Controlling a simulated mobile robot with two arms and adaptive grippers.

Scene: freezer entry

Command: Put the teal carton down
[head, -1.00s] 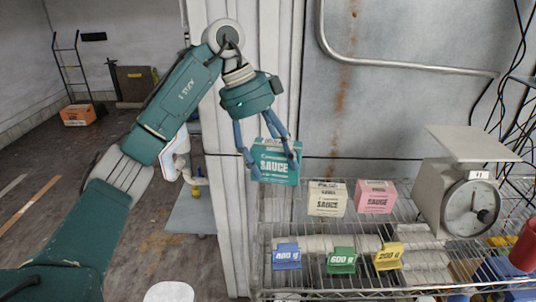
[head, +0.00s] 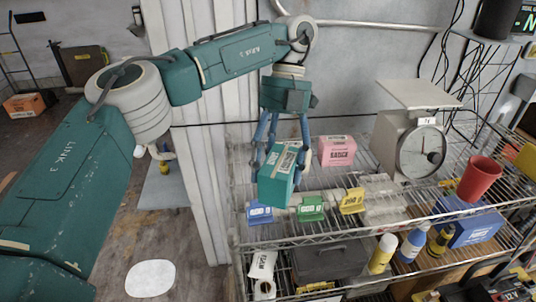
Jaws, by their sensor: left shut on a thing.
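The teal carton (head: 274,178) is held in my left gripper (head: 281,160), whose blue fingers are shut on it from both sides. The carton hangs tilted, with its pale-striped top showing, in front of the upper wire shelf (head: 345,222). It overlaps the blue tag (head: 259,213) and green tag (head: 310,209) region in the picture. I cannot tell whether it touches the shelf. A pink carton (head: 337,151) stands on the shelf to the right. The cream carton is mostly or wholly hidden behind the teal carton and fingers. My right gripper is out of view.
A dial scale (head: 418,140) stands right of the pink carton. A red cup (head: 479,179) is farther right. Bottles (head: 412,244) and a dark case (head: 328,259) are on the lower shelf. Wall pipes run behind.

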